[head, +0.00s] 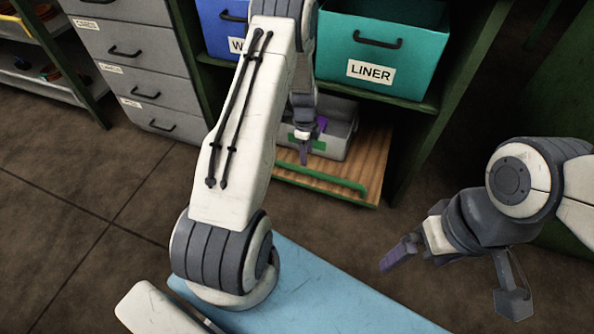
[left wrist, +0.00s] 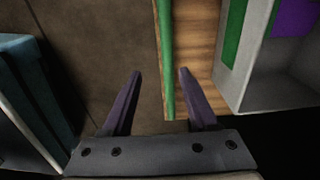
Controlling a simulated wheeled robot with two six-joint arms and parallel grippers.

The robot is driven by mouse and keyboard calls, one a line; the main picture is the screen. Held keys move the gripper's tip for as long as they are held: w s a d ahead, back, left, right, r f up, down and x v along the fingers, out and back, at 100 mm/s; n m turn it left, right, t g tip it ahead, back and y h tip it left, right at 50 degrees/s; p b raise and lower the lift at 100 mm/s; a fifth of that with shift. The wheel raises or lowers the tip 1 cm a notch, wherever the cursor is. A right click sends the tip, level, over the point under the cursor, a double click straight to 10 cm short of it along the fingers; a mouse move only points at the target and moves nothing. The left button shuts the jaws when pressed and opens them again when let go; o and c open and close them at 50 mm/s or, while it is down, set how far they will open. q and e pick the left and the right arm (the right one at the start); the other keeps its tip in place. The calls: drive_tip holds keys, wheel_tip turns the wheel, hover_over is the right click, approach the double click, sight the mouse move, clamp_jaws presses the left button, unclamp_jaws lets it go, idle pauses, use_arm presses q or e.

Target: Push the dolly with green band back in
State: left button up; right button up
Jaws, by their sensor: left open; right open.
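The dolly is a wooden board (head: 375,165) sticking out from the bottom of a green-framed shelf, with a green bar (head: 320,180) along its front edge. It carries a grey bin (head: 338,146) with a green label. My left gripper (head: 305,150) is open above the dolly's front and partly covers the bin. In the left wrist view the green bar (left wrist: 167,60) runs between the open fingers (left wrist: 160,85); I cannot tell whether they touch it. The board (left wrist: 199,40) and bin (left wrist: 245,60) lie to its right. My right gripper (head: 398,254) is open and empty, apart to the right.
A teal LINER bin (head: 380,50) and a blue bin (head: 222,30) stand on the shelf above the dolly. Grey drawers (head: 135,55) are at the left. A purple item (left wrist: 297,18) is inside the grey bin. The brown floor (head: 90,220) before the drawers is clear.

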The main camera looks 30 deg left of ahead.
use_arm(q)
drive_tip(key=t+y+b, duration=0.1)
drive_tip(key=t+b, duration=0.1)
drive_tip(key=b, duration=0.2)
approach(290, 165)
drive_tip(key=f+b, duration=0.1)
drive_tip(key=f, duration=0.2)
drive_tip(key=w+f+b, duration=0.1)
drive_tip(key=f+b, duration=0.1)
drive_tip(key=f, duration=0.1)
drive_tip(key=f+b, duration=0.1)
drive_tip(key=f, duration=0.1)
drive_tip(key=shift+w+a+f+b, duration=0.2)
drive_tip(key=shift+w+f+b, duration=0.1)
drive_tip(key=shift+f+b, duration=0.1)
use_arm(e)
wheel_tip(290, 165, down, 11)
drive_tip(key=shift+r, duration=0.1)
use_arm(q)
clamp_jaws()
